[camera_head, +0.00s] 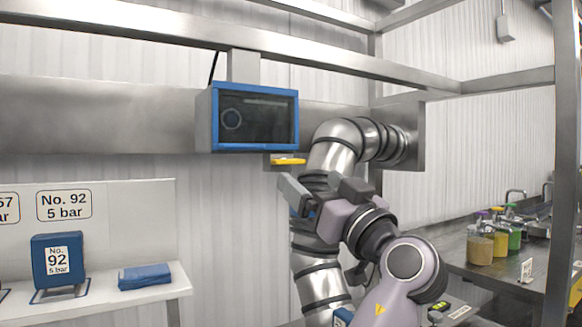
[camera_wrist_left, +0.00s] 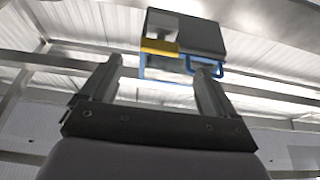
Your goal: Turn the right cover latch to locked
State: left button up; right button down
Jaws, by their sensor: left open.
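A blue-framed box with a dark window (camera_head: 254,117) hangs from the metal beam. A yellow piece (camera_head: 288,161), which may be the latch, sticks out under its lower right corner. In the left wrist view the yellow piece (camera_wrist_left: 160,47) and a blue loop (camera_wrist_left: 205,66) show on the box's underside; I cannot tell whether the latch is locked. My left gripper (camera_head: 298,193) is below and slightly right of the box. In the left wrist view its fingers (camera_wrist_left: 162,68) are apart with nothing held between them, pointing up toward the yellow piece. My right gripper is not in view.
Jars (camera_head: 480,248) stand on a metal counter at right.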

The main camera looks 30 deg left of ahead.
aim_at(292, 163)
pick_arm(q)
jog(key=p+x, duration=0.2)
jog(key=x, duration=0.4)
jog(key=shift+w+a+r+p, duration=0.1)
jog(key=shift+w+a+p, duration=0.05)
jog(key=shift+a+p, duration=0.15)
jog(key=c, duration=1.1)
